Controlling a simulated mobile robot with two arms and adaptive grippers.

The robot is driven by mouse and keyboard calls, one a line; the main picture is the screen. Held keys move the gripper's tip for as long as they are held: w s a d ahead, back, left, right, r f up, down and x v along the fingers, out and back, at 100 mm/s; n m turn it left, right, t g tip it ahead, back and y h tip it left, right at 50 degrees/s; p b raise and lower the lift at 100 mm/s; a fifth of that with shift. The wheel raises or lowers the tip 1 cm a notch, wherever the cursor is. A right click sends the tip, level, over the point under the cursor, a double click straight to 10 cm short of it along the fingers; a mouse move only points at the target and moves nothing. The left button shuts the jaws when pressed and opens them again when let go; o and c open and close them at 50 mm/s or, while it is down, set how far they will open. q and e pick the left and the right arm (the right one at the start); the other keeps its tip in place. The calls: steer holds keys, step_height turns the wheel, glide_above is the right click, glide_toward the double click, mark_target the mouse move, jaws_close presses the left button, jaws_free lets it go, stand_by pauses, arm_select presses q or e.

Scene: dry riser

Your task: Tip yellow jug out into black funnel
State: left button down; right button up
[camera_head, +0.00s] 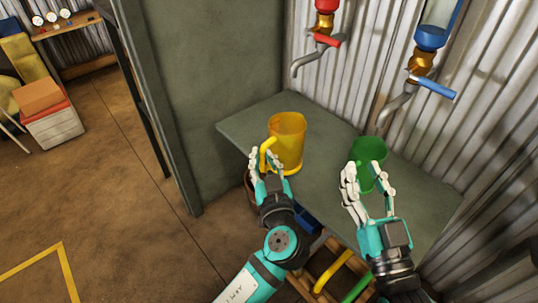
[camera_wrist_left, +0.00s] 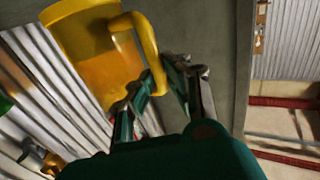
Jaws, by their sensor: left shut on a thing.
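The yellow jug (camera_head: 287,145) looks upright, over or on the grey-green shelf (camera_head: 325,150); I cannot tell whether it touches the shelf. My left gripper (camera_head: 264,167) is shut on its handle. In the left wrist view the jug (camera_wrist_left: 95,50) shows a darker amber lower part, and its handle lies at the fingers of my left gripper (camera_wrist_left: 158,85). My right gripper (camera_head: 370,186) is open and empty in front of a green jug (camera_head: 370,152) on the shelf. I cannot make out a black funnel in either view.
A red-handled tap (camera_head: 325,40) and a blue-handled tap (camera_head: 425,80) hang on the corrugated wall above the shelf. A wooden crate (camera_head: 325,268) with yellow and green handles stands below. A grey-green panel (camera_head: 205,100) borders the shelf's left. Open floor lies further left.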

arm_select(q)
steer(key=s+a, duration=0.4)
steer(key=shift+s+a, duration=0.2)
arm_select(e)
steer(key=shift+r, duration=0.25)
stand_by(0.3)
arm_select(q)
steer(key=shift+r, duration=0.2)
arm_select(e)
steer(key=shift+f, duration=0.2)
